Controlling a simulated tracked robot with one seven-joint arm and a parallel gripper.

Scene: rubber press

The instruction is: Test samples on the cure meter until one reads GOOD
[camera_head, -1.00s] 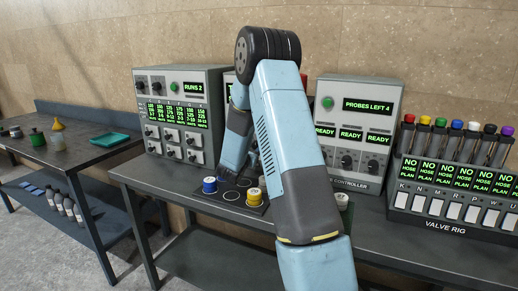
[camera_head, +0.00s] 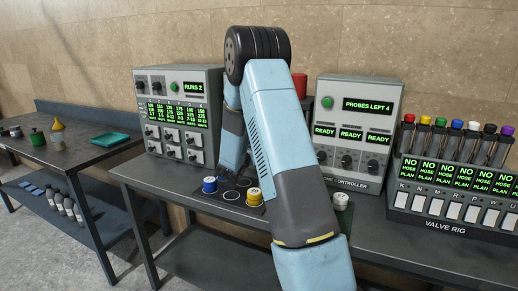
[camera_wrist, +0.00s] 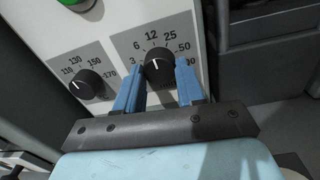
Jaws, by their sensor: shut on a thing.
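In the wrist view my gripper (camera_wrist: 159,72) has its blue fingers shut on a black dial knob (camera_wrist: 157,62) with a scale including 6, 12, 25 and 50. A second knob (camera_wrist: 89,84), marked around 110 to 170, sits to its left on the same pale panel (camera_wrist: 120,30). In the head view my arm hides the gripper and most of this panel. A blue pot (camera_head: 209,185) and a yellow-and-white pot (camera_head: 254,196) stand on a dark tray (camera_head: 215,209) with ring marks.
A box reading RUNS 2 (camera_head: 207,75) stands left, and a controller reading PROBES LEFT 4 (camera_head: 360,92) right. The valve rig (camera_head: 445,224) fills the right end. A side table (camera_head: 80,152) holds bottles and a green tray (camera_head: 103,139). A red object (camera_head: 299,84) shows behind my arm.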

